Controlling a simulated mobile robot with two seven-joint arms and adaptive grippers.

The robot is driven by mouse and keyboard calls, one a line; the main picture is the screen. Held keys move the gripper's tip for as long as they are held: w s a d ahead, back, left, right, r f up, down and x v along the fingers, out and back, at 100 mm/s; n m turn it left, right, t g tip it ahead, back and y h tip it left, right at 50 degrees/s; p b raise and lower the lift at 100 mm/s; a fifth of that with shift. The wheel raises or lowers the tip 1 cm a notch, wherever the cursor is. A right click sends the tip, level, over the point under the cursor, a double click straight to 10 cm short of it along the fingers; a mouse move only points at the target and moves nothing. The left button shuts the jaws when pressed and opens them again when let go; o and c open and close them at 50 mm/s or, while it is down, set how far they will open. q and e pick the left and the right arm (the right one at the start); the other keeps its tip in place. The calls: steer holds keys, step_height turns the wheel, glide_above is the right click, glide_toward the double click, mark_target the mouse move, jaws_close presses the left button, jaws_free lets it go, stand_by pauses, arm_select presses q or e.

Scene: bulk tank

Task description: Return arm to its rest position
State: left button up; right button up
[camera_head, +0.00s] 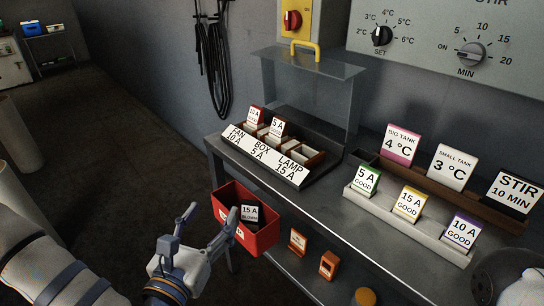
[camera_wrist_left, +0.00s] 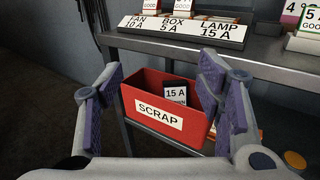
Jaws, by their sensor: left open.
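My left gripper (camera_head: 208,222) is open and empty, just in front of the red scrap bin (camera_head: 261,241). In the left wrist view its spread fingers (camera_wrist_left: 158,82) frame the bin (camera_wrist_left: 190,125), which is labelled SCRAP. A dark fuse marked 15 A BLOWN (camera_head: 249,213) lies in the bin, apart from the fingers. It also shows in the left wrist view (camera_wrist_left: 175,94). My right gripper cannot be made out in either view.
A fuse block (camera_head: 265,155) labelled FAN, BOX and LAMP sits on the grey bench (camera_head: 333,207) under a raised clear cover (camera_head: 308,65). A pale rack (camera_head: 410,222) holds 5 A, 15 A and 10 A GOOD fuses.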

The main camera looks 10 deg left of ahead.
arm_select(q)
steer(key=s+d+f+m+g+h+p, duration=0.2)
steer(key=s+d+f+m+g, duration=0.3)
steer(key=s+m, duration=0.45)
steer(key=s+d+f+m+g+h+p, duration=0.2)
steer(key=s+d+f+m+g+p, duration=0.1)
steer(key=s+f+m+g, duration=0.55)
steer(key=s+a+m+g+y+p, duration=0.1)
steer(key=s+a+m+g+y, duration=0.1)
steer(key=s+a+m, duration=0.2)
steer(key=s+a+m+g+y, duration=0.2)
steer(key=s+a+m, duration=0.2)
steer(key=s, duration=0.7)
steer(key=s+a+r+m+g+y+p, duration=0.1)
steer(key=s+a+m+g, duration=0.2)
steer(key=s+m, duration=0.4)
steer(key=shift+s+a+m+y+p, duration=0.3)
steer(key=shift+a+m+y, duration=0.1)
steer(key=shift+a+m, duration=0.25)
arm_select(e)
steer(key=w+r+t, duration=0.3)
steer(key=w+r, duration=0.4)
steer(key=r, duration=0.1)
steer(key=shift+w+r, duration=0.35)
steer(key=shift+w, duration=0.05)
arm_select(q)
steer(key=shift+w+r, duration=0.1)
